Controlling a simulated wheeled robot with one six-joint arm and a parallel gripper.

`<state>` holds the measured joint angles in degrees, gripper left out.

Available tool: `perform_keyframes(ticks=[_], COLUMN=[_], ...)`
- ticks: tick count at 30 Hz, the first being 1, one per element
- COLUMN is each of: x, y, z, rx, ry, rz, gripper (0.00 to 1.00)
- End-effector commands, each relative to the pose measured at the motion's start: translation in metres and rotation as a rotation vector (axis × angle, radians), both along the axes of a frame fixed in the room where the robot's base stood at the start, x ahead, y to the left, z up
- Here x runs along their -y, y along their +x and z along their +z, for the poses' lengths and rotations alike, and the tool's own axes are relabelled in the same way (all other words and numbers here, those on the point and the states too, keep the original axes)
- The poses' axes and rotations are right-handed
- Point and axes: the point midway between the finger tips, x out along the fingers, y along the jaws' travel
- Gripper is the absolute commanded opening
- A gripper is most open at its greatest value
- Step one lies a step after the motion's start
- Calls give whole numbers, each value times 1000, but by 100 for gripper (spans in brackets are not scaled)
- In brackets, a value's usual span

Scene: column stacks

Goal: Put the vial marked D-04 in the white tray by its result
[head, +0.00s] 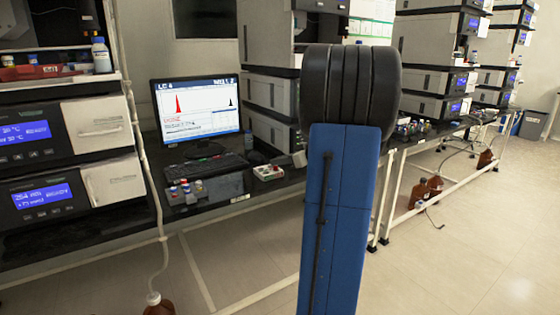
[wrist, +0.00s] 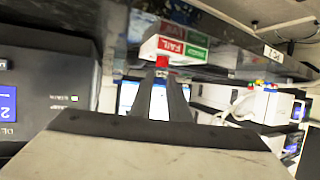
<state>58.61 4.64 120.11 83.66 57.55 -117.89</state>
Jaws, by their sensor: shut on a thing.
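My gripper (wrist: 162,78) shows in the wrist view, its two dark fingers close together, shut on a vial with a red cap (wrist: 162,61). Most of the vial is hidden between the fingers, and no marking on it can be read. The white tray (wrist: 150,48) is just beyond the red cap, with a red FAIL label (wrist: 171,46) and a green label (wrist: 197,53) beside it. I cannot tell whether the vial touches the tray. In the head view the white tray (head: 268,177) stands on the dark bench, and my arm hides the gripper.
A monitor (head: 198,108) shows a trace with a red peak and a smaller dark peak; its small text is unclear. A keyboard (head: 204,167) lies before it. A rack (head: 222,187) with several capped vials stands left of the tray. Instrument stacks (head: 272,96) flank the bench.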

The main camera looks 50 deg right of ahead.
Motion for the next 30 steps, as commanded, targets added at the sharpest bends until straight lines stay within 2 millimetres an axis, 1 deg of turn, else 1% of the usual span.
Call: perform_keyframes(ticks=[21, 30], x=[0, 0], y=[0, 0], z=[-12, -14], rx=[-1, 0], ry=[0, 0], rz=[0, 0], gripper=[2, 2])
